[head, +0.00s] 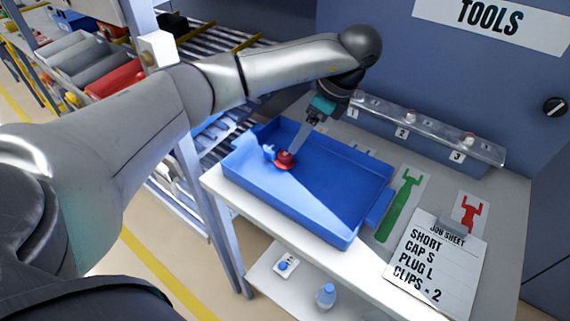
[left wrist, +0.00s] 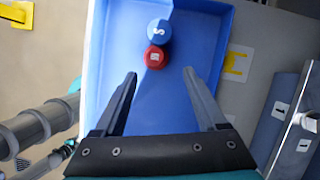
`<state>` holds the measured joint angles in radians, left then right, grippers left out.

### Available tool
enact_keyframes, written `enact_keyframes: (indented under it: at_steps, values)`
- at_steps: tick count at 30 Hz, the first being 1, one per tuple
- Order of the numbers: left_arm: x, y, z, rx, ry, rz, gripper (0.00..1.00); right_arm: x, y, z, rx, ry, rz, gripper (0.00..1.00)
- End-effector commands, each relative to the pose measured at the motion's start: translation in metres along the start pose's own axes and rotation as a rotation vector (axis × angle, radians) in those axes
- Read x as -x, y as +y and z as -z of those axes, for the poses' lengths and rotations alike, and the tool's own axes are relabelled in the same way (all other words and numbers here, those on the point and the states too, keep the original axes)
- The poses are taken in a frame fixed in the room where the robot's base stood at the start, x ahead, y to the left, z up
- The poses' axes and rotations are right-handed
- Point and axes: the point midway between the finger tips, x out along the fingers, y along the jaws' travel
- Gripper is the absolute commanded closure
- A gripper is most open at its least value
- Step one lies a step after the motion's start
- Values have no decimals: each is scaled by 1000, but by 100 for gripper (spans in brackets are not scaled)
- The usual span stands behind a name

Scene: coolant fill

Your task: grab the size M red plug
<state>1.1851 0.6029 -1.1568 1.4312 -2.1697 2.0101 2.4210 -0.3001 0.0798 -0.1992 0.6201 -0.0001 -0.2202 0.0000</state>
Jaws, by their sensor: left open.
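The red plug (head: 285,161) sits in the blue tray (head: 347,232), towards the tray's left side. In the left wrist view the red plug (left wrist: 154,57) has a small pale label, its letter too small to read surely. A blue cap (left wrist: 158,30) marked S is right beside it, seeming to touch. My left gripper (head: 293,150) points down into the tray, by the red plug. In the left wrist view the left gripper (left wrist: 160,73) is open and empty, with the plug just beyond and between the fingertip lines. My right gripper is not in view.
The tray walls surround the plug; the rest of its floor looks clear. A metal rail (head: 430,128) numbered 1 to 3 runs behind. A job sheet clipboard (head: 437,262), a green tool outline (head: 401,205) and a red one (head: 470,212) lie to the right.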

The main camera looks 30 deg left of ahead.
Motion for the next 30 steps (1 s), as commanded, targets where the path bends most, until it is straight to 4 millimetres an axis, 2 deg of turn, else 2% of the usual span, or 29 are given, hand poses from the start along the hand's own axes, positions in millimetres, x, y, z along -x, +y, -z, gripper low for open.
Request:
enact_keyframes:
  at_steps: [1, 10, 18, 25, 26, 30]
  values:
    - [-9, 1, 1, -2, 1, -2, 26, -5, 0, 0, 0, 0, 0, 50]
    - [-25, 3, -1, -2, -1, -1, 26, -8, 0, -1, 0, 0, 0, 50]
    - [-63, 8, -3, 0, -1, -2, 26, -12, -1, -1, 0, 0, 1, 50]
    - [-66, 8, -3, -1, 0, 1, 26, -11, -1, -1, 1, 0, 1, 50]
    - [-66, 8, -3, -1, 0, 1, 27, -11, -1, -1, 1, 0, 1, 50]
    - [-65, 8, -3, -1, 0, 1, 43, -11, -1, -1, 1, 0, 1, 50]
